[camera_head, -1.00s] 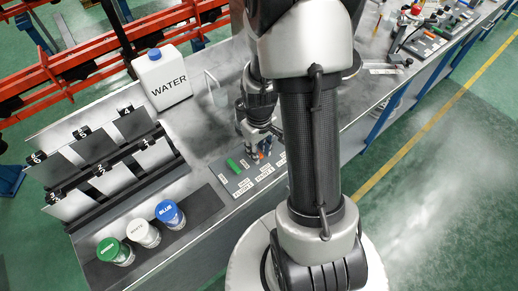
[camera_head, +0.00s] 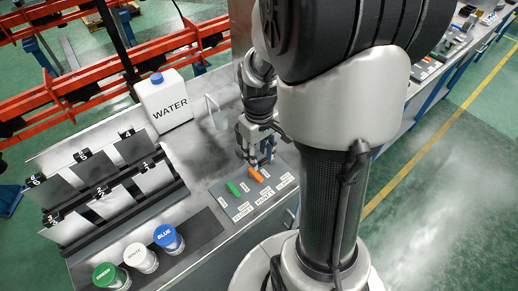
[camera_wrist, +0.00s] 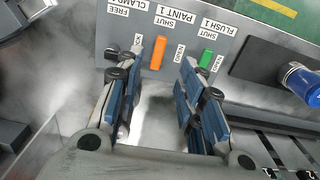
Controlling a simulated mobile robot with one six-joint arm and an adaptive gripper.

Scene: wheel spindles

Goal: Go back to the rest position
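My gripper (camera_head: 254,160) is over the worktop at the back edge of the grey switch panel (camera_head: 240,208). In the wrist view my gripper (camera_wrist: 161,65) has its two blue-padded fingers apart, with nothing between them. An orange lever (camera_wrist: 159,52) and a green lever (camera_wrist: 207,59) lie on the panel beyond the fingertips. In the head view the orange lever (camera_head: 255,174) is just in front of the fingers, and the green lever (camera_head: 233,188) is to its left. I cannot tell the exact gap between fingers and panel.
A white WATER container (camera_head: 165,101) stands behind and left. Numbered panels on a dark rack (camera_head: 120,190) fill the left worktop. Green (camera_head: 105,274), white (camera_head: 135,255) and blue (camera_head: 166,236) lidded jars stand in front. Red rails (camera_head: 85,70) run behind.

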